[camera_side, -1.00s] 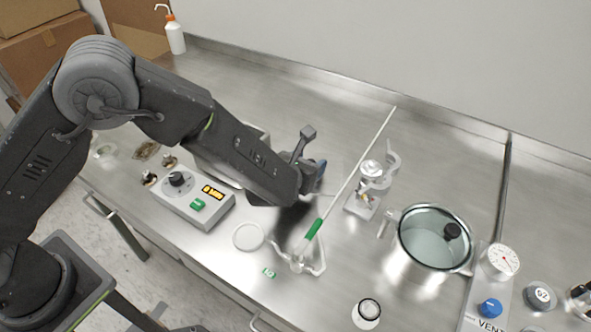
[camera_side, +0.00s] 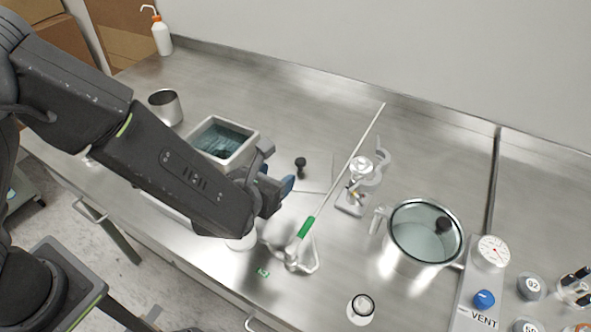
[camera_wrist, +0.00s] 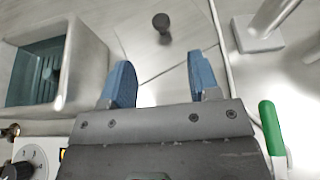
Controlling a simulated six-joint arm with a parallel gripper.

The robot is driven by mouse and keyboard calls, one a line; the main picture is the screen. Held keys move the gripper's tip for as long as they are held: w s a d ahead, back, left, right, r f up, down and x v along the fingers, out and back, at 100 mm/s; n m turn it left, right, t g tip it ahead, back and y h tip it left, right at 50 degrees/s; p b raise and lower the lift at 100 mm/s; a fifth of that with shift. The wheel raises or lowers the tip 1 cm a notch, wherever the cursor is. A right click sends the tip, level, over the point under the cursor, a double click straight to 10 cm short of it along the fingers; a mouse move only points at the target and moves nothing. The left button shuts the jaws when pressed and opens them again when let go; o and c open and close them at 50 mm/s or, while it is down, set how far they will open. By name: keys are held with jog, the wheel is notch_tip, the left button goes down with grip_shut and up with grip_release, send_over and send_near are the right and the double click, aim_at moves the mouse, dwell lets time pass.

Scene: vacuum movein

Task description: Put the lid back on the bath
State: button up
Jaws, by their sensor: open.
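The bath (camera_side: 254,148) is an open square metal tank with bluish water inside, left of my gripper; it also shows at the left of the wrist view (camera_wrist: 92,75). The lid (camera_side: 318,183) appears to be a flat metal plate lying on the bench right of the bath, hard to tell from the steel. Its upright black knob (camera_side: 301,163) stands out, and in the wrist view the knob (camera_wrist: 162,24) is ahead of the fingers. My gripper (camera_side: 284,186) has blue fingers, spread and empty, near the lid; they also show in the wrist view (camera_wrist: 160,82).
A metal beaker (camera_side: 165,107) stands behind the bath.

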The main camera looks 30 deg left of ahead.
aim_at(300, 162)
jog(key=shift+s+a+r, duration=0.35)
jog(key=shift+s+r, duration=0.15)
jog(key=shift+s, duration=0.05)
jog(key=x, duration=0.8)
jog(key=shift+w+f, duration=0.15)
jog(key=shift+f, duration=0.05)
jog(key=shift+d+f+x, duration=0.15)
jog(key=shift+d+x, duration=0.05)
jog(key=shift+x, duration=1.1)
jog(key=shift+d+f+x, duration=0.15)
jog(key=shift+d+x, duration=0.05)
jog(key=shift+x, duration=1.1)
jog(key=shift+c, duration=0.2)
